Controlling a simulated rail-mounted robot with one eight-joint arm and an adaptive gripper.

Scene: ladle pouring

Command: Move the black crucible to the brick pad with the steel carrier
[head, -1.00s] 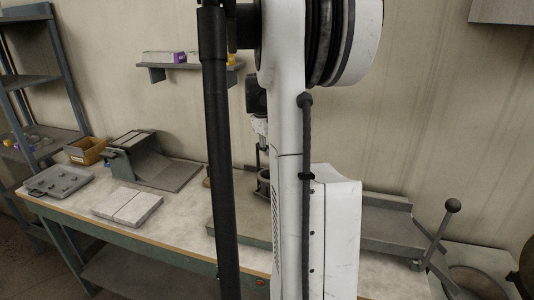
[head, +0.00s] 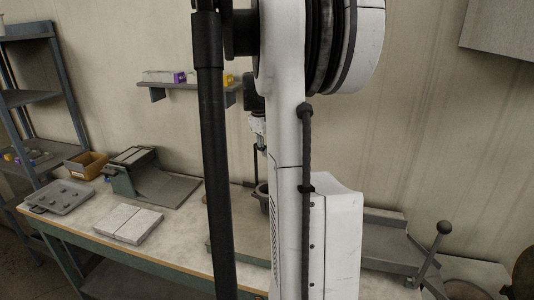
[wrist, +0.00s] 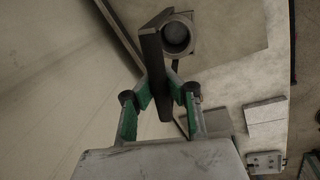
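The black crucible (wrist: 176,38) is a round dark cup, seen from above in the wrist view. In the head view it is partly hidden behind my arm (head: 262,191). The steel carrier (wrist: 153,70) is a dark bar, its upper end beside the crucible; whether its ring seats around the crucible is unclear. My gripper (wrist: 162,92) has its green-padded fingers closed on the carrier's bar. In the head view the gripper is mostly hidden by my arm. The brick pad (head: 126,224) is pale blocks at the bench's front left; it also shows in the wrist view (wrist: 265,116).
Left of the crucible, a grey tray (head: 60,196), an orange bin (head: 87,165) and a green-sided stand (head: 137,172) occupy the bench. A lever with a ball knob (head: 443,228) rises at right. A wall shelf (head: 190,87) hangs behind. Bare bench surrounds the brick pad.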

